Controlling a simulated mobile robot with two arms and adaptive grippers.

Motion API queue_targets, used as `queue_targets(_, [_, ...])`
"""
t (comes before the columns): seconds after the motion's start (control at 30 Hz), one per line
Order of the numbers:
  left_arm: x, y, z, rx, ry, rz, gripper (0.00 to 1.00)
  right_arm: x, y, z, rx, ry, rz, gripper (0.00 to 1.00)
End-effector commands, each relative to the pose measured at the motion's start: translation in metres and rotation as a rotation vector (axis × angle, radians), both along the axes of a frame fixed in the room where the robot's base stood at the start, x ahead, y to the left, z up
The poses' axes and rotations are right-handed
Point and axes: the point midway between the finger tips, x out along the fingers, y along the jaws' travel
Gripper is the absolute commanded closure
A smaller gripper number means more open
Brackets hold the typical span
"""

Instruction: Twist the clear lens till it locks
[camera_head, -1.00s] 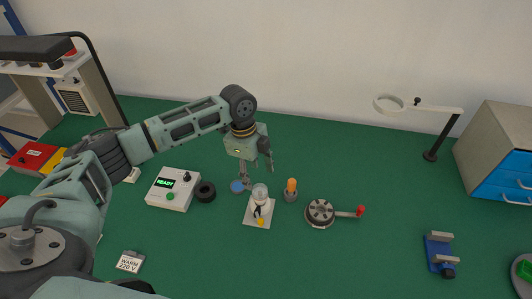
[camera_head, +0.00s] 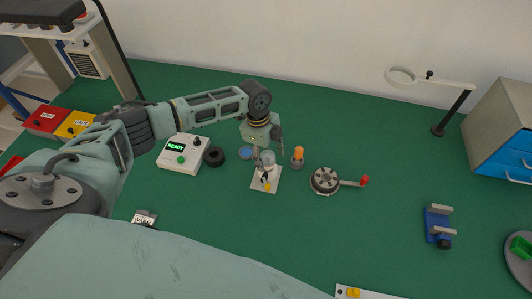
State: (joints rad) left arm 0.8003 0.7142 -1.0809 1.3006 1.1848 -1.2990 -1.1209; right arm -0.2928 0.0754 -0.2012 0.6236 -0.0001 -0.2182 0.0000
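The clear lens (camera_head: 268,157) is a small whitish dome. It stands on a fixture with a white square base plate (camera_head: 262,184) carrying a black part and a yellow piece. My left gripper (camera_head: 267,150) reaches in from the left, just above and behind the lens. Its fingers are spread, one to the left of the lens and one to the upper right. I cannot tell whether either finger touches it. My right gripper is out of view; a large teal arm link of mine fills the bottom of the view.
An orange-topped holder (camera_head: 298,157) stands close right of the fixture. A round grey device with a red-knobbed lever (camera_head: 325,180) is farther right. A READY box (camera_head: 183,153) and a black ring (camera_head: 215,156) stand left.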

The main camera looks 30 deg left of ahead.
Motion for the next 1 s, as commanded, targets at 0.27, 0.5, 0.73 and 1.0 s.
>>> queue_targets(0.27, [0.0, 0.0002, 0.0004, 0.0, 0.0, 0.0, 0.71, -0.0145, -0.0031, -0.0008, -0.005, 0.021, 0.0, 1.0])
queue_targets(0.5, [-0.0003, 0.0002, 0.0002, 0.0, 0.001, 0.0, 0.89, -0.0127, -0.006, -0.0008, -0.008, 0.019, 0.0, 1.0])
queue_targets(0.73, [-0.0004, 0.0001, -0.0003, 0.0, 0.001, 0.0, 0.9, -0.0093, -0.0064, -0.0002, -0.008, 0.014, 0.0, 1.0])
queue_targets(1.0, [0.0004, 0.0002, -0.0031, 0.0, 0.001, -0.133, 0.9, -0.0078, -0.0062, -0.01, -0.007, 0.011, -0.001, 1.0])
